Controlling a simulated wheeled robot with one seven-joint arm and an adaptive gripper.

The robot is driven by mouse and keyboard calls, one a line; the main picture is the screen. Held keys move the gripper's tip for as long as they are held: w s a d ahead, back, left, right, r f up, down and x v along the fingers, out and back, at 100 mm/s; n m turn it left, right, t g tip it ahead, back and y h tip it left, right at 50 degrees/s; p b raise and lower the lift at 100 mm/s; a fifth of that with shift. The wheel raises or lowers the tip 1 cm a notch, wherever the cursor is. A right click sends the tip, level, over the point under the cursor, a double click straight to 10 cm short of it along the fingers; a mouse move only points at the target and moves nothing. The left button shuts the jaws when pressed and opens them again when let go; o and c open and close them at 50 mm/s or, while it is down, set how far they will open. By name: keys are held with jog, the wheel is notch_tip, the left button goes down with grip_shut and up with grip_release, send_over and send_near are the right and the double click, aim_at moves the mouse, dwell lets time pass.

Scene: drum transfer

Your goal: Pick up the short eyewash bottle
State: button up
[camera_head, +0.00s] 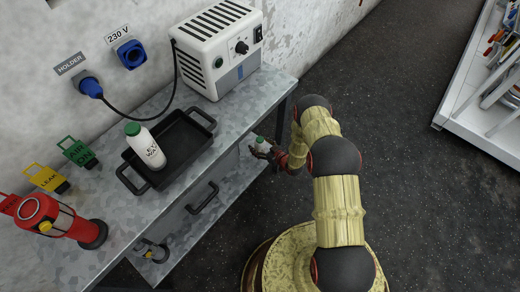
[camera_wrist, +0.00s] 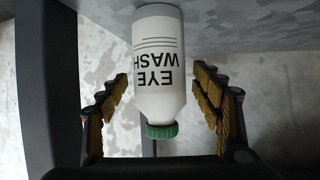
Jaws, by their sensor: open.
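A white bottle with a green cap (camera_head: 261,141) is at my gripper (camera_head: 266,154), beside the right-hand edge of the grey bench. In the wrist view this bottle (camera_wrist: 158,60) reads EYE WASH upside down, its green cap toward the bottom of the picture. My gripper's fingers (camera_wrist: 160,88) are open on either side of it, with visible gaps. Another white bottle with a green cap and an EYE WASH label (camera_head: 147,148) stands in a black tray (camera_head: 186,153).
The bench top (camera_head: 222,126) also carries a white powered box (camera_head: 214,50) with a cable to a blue plug (camera_head: 90,87), and a red lantern (camera_head: 48,217). A white shelf (camera_head: 480,100) stands far right; dark floor between is clear.

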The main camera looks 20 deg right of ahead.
jog(key=shift+r, duration=0.1)
jog(key=c, duration=1.5)
jog(key=shift+r, duration=0.1)
jog(key=shift+c, duration=0.3)
